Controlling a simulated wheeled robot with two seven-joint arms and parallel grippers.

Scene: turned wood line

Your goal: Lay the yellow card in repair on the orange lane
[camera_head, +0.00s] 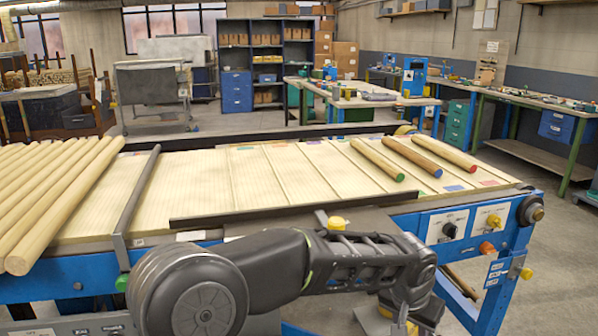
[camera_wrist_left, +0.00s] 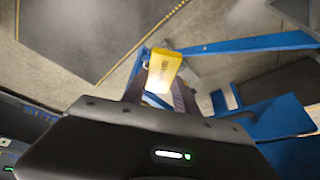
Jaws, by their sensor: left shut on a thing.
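The yellow card (camera_wrist_left: 163,72), with small dark lettering that I cannot read clearly, is between the dark fingers of my left gripper (camera_wrist_left: 160,90) in the left wrist view. The gripper is shut on it. In the head view my left arm reaches across the front of the line to the right, and the left gripper (camera_head: 405,318) hangs low at the bottom edge, in front of the table. The pale lanes (camera_head: 290,170) lie on the table behind the arm, with small coloured marks. I cannot clearly tell which lane is orange. My right gripper is out of view.
Several plain dowels (camera_head: 60,195) lie at the left. Dowels with green (camera_head: 377,160), blue (camera_head: 412,157) and red (camera_head: 443,154) ends lie at the right. A dark rail (camera_head: 270,212) runs along the lanes' front. A control panel (camera_head: 468,225) faces the front right.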

